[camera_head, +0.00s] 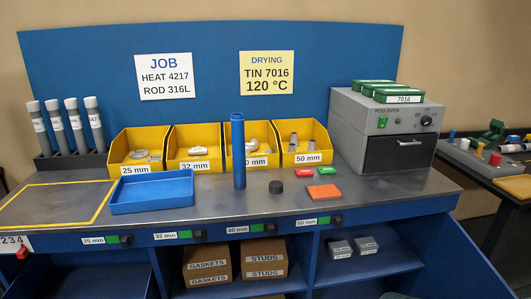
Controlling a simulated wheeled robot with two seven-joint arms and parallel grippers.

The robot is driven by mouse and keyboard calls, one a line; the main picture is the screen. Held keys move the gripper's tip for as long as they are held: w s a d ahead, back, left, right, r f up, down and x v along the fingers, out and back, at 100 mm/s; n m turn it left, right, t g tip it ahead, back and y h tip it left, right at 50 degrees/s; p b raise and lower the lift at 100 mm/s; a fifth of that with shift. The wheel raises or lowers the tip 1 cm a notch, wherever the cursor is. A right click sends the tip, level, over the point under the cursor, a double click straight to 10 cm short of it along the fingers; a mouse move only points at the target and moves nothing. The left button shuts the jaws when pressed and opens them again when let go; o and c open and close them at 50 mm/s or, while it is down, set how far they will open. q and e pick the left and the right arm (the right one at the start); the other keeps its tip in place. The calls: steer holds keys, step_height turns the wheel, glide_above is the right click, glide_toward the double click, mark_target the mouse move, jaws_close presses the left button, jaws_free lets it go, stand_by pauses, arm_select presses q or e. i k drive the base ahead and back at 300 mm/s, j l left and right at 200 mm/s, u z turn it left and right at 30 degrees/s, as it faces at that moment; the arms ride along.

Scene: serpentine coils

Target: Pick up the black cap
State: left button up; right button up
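The black cap (276,187) is a small, dark, short cylinder on the grey bench top (225,212). It sits just right of a tall upright blue cylinder (238,152) and left of a flat orange block (324,193). It stands apart from both and nothing covers it. Neither of my grippers shows in the head view.
A blue tray (152,191) lies left of the blue cylinder. Yellow bins (306,158) line the back. Small red (303,172) and green (327,171) pieces lie behind the cap. A grey rod oven (385,128) stands at right. The bench front near the cap is clear.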

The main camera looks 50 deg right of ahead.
mark_target(275, 187)
steer(key=l+z, duration=0.2)
steer(key=z, duration=1.2)
